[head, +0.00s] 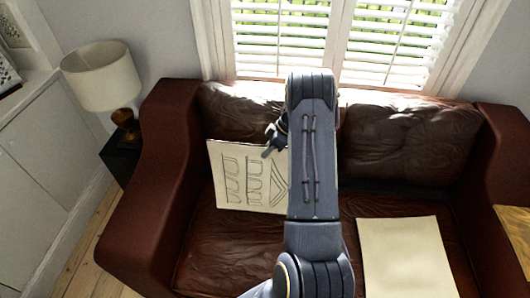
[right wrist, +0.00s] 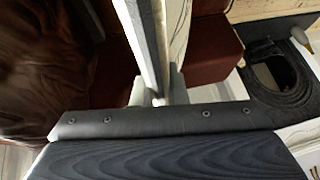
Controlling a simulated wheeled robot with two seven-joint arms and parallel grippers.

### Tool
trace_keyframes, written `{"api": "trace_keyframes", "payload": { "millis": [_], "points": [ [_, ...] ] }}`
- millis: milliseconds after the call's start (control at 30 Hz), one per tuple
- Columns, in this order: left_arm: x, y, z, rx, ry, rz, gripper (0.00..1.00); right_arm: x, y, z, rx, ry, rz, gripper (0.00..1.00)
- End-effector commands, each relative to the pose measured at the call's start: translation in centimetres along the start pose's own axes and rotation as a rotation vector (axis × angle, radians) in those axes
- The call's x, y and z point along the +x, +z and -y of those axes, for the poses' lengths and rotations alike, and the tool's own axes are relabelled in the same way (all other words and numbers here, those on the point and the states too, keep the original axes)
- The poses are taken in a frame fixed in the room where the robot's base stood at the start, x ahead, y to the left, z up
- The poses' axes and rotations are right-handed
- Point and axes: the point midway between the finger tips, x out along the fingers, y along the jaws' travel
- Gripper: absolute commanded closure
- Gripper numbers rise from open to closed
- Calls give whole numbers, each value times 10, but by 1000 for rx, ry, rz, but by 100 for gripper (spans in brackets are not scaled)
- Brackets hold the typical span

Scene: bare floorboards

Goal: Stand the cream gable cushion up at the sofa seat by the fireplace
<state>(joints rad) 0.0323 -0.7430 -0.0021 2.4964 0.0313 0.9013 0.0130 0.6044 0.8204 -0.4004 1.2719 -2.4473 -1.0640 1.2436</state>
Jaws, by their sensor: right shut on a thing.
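The cream gable cushion (head: 247,180), thin and square with dark line drawings of arches and a gable, is at the left half of the brown leather sofa (head: 240,245). It is roughly upright, its drawing turned sideways with the gable toward the right. My right gripper (head: 273,141) is shut on its upper edge, and my arm hides its right part. In the right wrist view the cushion shows edge-on (right wrist: 150,45) between the fingers (right wrist: 156,97). I cannot tell whether its lower edge touches the seat. My left gripper is not in view. No fireplace is recognisable.
A plain cream square (head: 405,258) lies flat on the right seat. Leather back cushions (head: 405,140) stand behind, below a window with white blinds (head: 395,45). A lamp (head: 102,78) stands on a dark side table left of the sofa arm (head: 170,170). A wooden surface (head: 517,232) is at right.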

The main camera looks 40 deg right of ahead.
Motion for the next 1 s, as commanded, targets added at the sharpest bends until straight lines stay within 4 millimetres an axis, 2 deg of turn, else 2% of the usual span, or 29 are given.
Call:
{"api": "trace_keyframes", "payload": {
  "millis": [33, 533, 667, 1000],
  "points": [
    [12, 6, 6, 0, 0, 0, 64, 10, 5, -7, -3, 1, -2, 100],
    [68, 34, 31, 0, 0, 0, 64, 44, 25, -54, -3, 4, -3, 100],
    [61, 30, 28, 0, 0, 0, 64, 50, 27, -58, -1, -2, -1, 100],
    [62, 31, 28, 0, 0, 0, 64, 63, 35, -67, -2, 0, -2, 100]
  ]
}}
